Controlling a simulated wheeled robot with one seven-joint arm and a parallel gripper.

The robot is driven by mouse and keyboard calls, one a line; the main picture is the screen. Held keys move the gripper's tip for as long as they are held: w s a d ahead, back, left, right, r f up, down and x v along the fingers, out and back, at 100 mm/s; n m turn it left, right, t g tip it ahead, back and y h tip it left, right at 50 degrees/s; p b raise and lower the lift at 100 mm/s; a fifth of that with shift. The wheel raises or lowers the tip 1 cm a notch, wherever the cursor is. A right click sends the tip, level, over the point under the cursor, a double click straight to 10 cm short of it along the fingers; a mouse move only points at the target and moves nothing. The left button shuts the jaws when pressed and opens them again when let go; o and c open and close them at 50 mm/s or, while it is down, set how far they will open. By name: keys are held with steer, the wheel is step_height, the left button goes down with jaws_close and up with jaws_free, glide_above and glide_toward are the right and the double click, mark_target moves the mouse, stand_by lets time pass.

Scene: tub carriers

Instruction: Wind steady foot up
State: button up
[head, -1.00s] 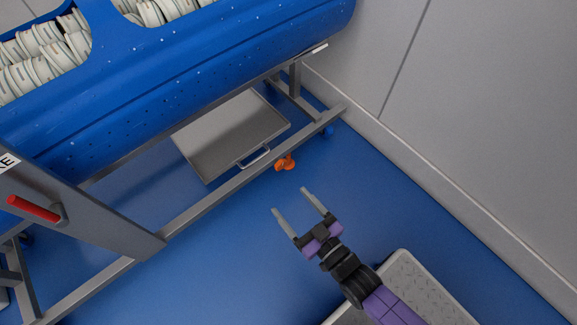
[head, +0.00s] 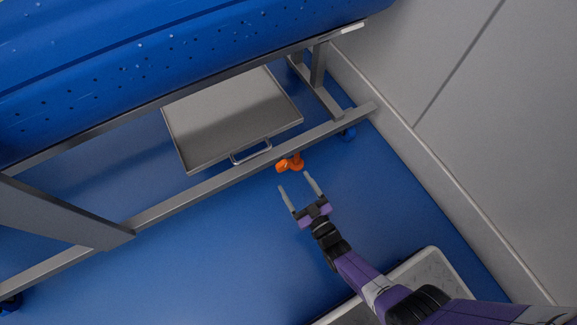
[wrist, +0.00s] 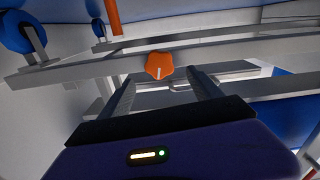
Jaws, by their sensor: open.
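The steady foot's orange knob (head: 290,163) sits at the lower frame rail of the blue tub carrier, right of the tray handle. In the wrist view the orange star-shaped knob (wrist: 159,65) faces me, ahead of and between the fingertips. My gripper (head: 298,181) is open and empty, its two fingers pointing at the knob, a short gap away. The gripper also shows in the wrist view (wrist: 163,80), with a finger on each side below the knob. The foot's lower end is hidden in the head view.
A grey metal tray (head: 232,118) with a handle lies under the blue tub (head: 190,75). The steel lower rail (head: 200,187) runs just behind the knob. Blue floor is open in front.

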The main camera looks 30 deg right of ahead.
mark_target(285, 167)
steer(key=w+b, duration=0.1)
steer(key=w, duration=0.5)
steer(key=shift+w+b, duration=0.3)
steer(key=c, duration=1.4)
